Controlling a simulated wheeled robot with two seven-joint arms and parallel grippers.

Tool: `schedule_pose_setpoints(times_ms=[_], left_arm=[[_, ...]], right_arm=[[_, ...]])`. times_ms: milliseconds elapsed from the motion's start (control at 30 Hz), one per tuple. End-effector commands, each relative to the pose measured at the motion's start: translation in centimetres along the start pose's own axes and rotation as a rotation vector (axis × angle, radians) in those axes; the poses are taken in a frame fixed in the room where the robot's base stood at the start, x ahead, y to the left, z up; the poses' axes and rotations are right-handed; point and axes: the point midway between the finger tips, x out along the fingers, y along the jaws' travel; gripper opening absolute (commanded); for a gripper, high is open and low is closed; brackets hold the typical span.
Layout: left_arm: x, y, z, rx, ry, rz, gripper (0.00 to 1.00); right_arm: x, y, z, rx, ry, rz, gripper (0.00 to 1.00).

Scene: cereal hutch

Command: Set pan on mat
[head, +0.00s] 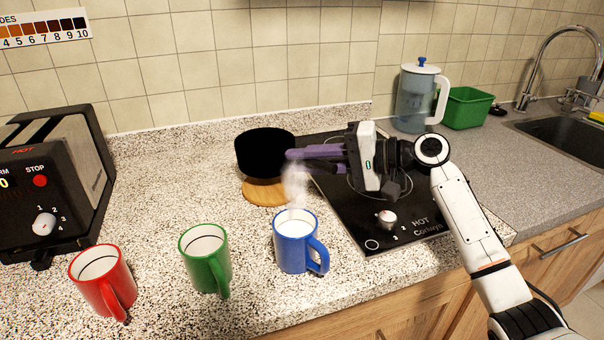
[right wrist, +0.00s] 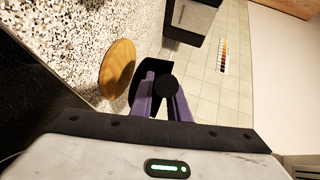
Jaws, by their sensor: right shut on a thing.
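The black pan (head: 265,153) is held by its handle in my right gripper (head: 292,156), whose purple fingers are shut on it. The pan is roughly level at the left edge of the hob. The round wooden mat (head: 265,195) lies on the counter below and in front of the pan, its back part hidden. The pan looks raised above the mat, but I cannot tell the gap exactly. In the right wrist view the mat (right wrist: 117,68) shows to the left of the dark pan (right wrist: 133,88). My left gripper is out of view.
A steaming blue mug (head: 293,244) stands close in front of the mat. A green mug (head: 205,260) and a red mug (head: 103,282) stand further left. The black hob (head: 420,215) lies right, with a jug (head: 414,100) behind. A toaster (head: 60,190) stands left.

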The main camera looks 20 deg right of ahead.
Motion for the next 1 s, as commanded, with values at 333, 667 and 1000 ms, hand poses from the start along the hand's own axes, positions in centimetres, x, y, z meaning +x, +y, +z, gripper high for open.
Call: schedule_pose_setpoints(times_ms=[333,667,1000], left_arm=[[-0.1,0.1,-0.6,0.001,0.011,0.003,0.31],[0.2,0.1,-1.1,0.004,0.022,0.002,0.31],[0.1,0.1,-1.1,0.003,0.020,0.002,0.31]], right_arm=[[0.6,2.9,0.3,-0.001,0.003,-0.006,0.00],[0.8,3.4,0.4,0.002,0.000,0.000,0.27],[0.7,3.3,0.4,0.002,0.000,0.000,0.34]])
